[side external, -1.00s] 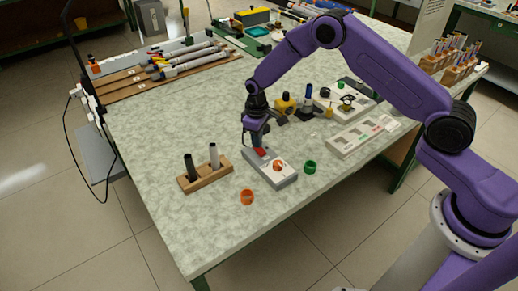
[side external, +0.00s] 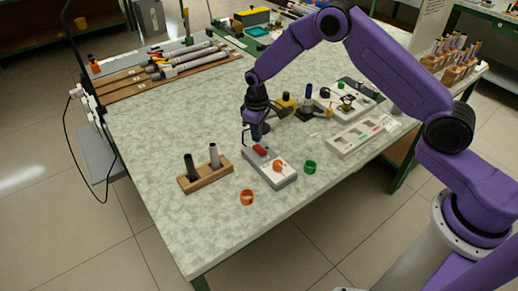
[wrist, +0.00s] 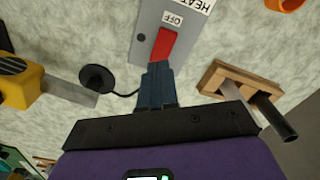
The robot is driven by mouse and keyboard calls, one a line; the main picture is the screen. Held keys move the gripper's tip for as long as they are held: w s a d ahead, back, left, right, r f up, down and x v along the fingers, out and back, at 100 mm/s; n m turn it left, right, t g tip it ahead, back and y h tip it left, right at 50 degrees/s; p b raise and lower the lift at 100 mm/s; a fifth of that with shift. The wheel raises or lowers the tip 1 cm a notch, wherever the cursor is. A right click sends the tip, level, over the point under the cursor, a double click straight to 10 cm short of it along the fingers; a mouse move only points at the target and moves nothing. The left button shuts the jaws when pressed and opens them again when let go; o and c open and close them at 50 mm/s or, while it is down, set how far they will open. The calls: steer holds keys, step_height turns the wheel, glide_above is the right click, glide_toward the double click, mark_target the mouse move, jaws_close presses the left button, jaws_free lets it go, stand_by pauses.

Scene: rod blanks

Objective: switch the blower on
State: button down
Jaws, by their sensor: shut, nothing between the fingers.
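A grey switch box (side external: 271,168) lies on the table with a red rocker switch (side external: 260,149) at its far end. In the wrist view the red switch (wrist: 163,44) sits beside an OFF label (wrist: 173,19); which way it is tipped I cannot tell. The blower appears to be the yellow body (side external: 286,103) with a grey nozzle behind the box; it also shows in the wrist view (wrist: 18,80). My gripper (side external: 257,136) is shut and empty, just beyond the switch's far end. Its fingertips (wrist: 157,70) look close to the switch; contact is unclear.
A wooden block (side external: 205,173) with two upright rods stands left of the box. An orange ring (side external: 247,197) and a green ring (side external: 310,167) lie nearby. A black disc (wrist: 97,78) with a cable lies beside my fingers. The table's left middle is clear.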

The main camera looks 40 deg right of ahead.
mark_target(257, 148)
steer(key=shift+r, duration=2)
steer(key=s+a+r+n, duration=0.2)
steer(key=s+r, duration=0.5)
steer(key=s, duration=0.3)
steer(key=s+a+r+n, duration=0.1)
steer(key=s+r, duration=0.6)
steer(key=s, duration=0.3)
steer(key=s+d+r+n, duration=0.1)
steer(key=s+d, duration=0.3)
steer(key=s, duration=0.6)
steer(key=s+d+r+n, duration=0.1)
steer(key=s+d, duration=0.4)
steer(key=s, duration=0.5)
steer(key=shift+s+d+r+n, duration=0.15)
steer(key=shift+d+r+n, duration=0.2)
steer(key=shift+n, duration=0.45)
